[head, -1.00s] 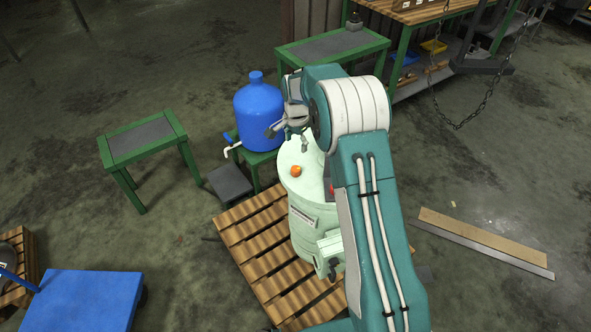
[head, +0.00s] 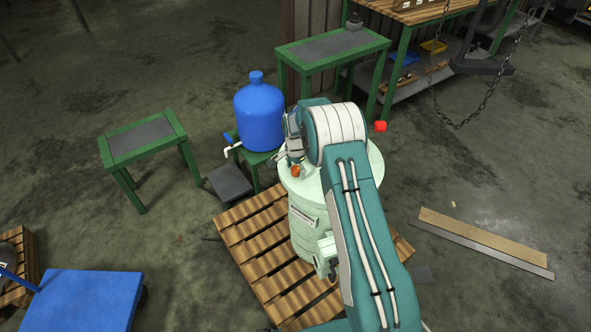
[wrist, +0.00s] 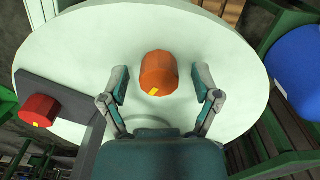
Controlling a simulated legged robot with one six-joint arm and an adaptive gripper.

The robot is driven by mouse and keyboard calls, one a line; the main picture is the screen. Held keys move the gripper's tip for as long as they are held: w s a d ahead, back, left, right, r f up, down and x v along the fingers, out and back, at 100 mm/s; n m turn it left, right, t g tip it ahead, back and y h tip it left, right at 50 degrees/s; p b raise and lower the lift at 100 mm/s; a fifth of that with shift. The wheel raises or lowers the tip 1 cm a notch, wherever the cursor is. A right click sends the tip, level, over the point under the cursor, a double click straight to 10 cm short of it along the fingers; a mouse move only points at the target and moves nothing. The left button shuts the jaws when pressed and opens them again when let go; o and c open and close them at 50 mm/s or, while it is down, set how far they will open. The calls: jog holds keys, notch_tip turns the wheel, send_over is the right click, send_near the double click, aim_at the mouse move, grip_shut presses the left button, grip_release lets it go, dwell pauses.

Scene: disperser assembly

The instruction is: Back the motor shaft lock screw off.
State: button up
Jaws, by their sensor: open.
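An orange knob (wrist: 160,72) with a small yellow mark sits on the pale green round lid (wrist: 85,45) of the drum. It also shows in the head view (head: 296,171) near the lid's front left. My gripper (wrist: 162,79) is open, with its two fingers apart on either side of the orange knob. Neither finger clearly touches it. A red knob (wrist: 38,110) stands on a dark grey plate (wrist: 75,90) left of my gripper in the wrist view. A red part (head: 380,126) shows beyond my arm in the head view. I cannot tell which piece is the lock screw.
The drum (head: 302,230) stands on a wooden pallet (head: 250,240). A blue jug (head: 258,115) stands close behind its left side, with a white spout. Green-framed tables (head: 140,138) stand left and behind. A blue cart (head: 85,300) is at the lower left.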

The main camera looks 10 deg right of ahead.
jog(key=shift+f, duration=0.15)
grip_shut()
dwell(0.4)
jog(key=n, duration=0.5)
jog(key=shift+n, duration=0.4)
jog(key=n, duration=0.5)
jog(key=shift+n, duration=0.3)
jog(key=n, duration=1)
jog(key=shift+d, duration=0.1)
jog(key=shift+n, duration=0.3)
